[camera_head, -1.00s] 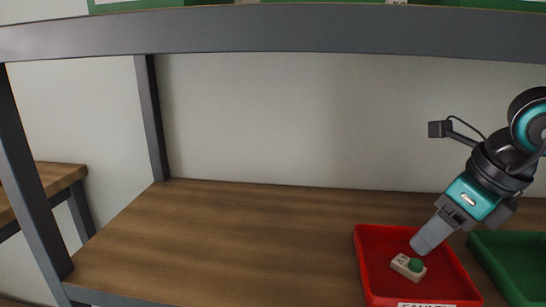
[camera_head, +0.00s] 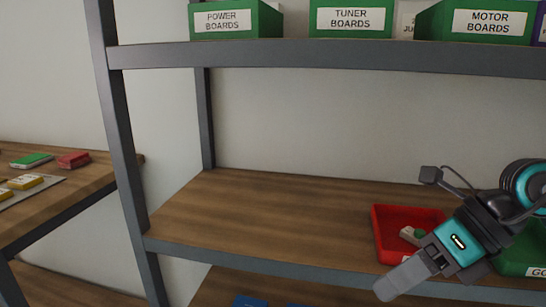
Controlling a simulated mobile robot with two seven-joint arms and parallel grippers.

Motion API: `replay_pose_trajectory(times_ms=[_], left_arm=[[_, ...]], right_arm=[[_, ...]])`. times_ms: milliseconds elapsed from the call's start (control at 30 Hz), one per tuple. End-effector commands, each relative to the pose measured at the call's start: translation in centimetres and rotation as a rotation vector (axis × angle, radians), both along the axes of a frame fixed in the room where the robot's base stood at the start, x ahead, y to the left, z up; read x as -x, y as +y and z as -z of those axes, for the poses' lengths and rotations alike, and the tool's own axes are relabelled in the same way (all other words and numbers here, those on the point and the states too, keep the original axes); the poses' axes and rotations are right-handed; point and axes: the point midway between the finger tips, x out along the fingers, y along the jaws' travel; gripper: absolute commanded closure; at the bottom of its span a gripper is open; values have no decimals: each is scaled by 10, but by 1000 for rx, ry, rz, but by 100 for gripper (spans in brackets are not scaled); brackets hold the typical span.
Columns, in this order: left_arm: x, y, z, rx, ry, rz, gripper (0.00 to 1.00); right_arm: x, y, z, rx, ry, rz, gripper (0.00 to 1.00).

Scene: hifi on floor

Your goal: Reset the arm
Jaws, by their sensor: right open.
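My right gripper (camera_head: 392,284) is at the lower right of the head view, pointing down and left. It is open and holds nothing that I can see. It is in front of the shelf's front edge, and it covers part of the red tray (camera_head: 382,236). A small pale block with a green button (camera_head: 411,235) lies in the red tray, apart from the gripper. My left gripper is out of view.
A green tray (camera_head: 520,262) stands right of the red one. The middle shelf (camera_head: 260,215) is bare to the left. Labelled green bins (camera_head: 232,20) line the upper shelf (camera_head: 330,57). A side table (camera_head: 60,195) at left holds green, red and yellow pieces.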

Motion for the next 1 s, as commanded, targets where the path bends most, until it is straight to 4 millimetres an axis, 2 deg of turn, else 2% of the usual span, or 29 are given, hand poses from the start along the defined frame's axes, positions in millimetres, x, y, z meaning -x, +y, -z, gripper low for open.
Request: replay_pose_trajectory(times_ms=[33,100,233,333,400,467,567,667,700,767,800,900,1000], left_arm=[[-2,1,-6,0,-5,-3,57],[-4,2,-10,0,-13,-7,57],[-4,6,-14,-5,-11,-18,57],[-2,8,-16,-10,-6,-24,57],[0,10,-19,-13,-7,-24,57],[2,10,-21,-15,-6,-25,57],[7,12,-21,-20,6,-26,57],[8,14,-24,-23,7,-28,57],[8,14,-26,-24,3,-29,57],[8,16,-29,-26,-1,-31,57],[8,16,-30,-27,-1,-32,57],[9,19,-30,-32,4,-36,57],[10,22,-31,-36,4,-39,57]], right_arm=[[6,22,-1,-123,52,-22,44],[13,49,-6,-306,123,-33,44],[17,87,-26,-704,288,27,44],[6,98,-40,-1016,435,161,44],[-9,94,-41,-1217,543,300,44],[-22,85,-34,-1372,638,446,44],[-43,62,-2,-1590,799,743,44],[-50,36,53,-1740,963,1092,44],[-47,26,80,-1776,1026,1238,44],[-37,15,119,-1807,1113,1447,44],[-27,9,144,-1813,1164,1576,44],[4,0,198,-1794,1283,1869,44],[38,-2,238,-1745,1375,2100,44]])
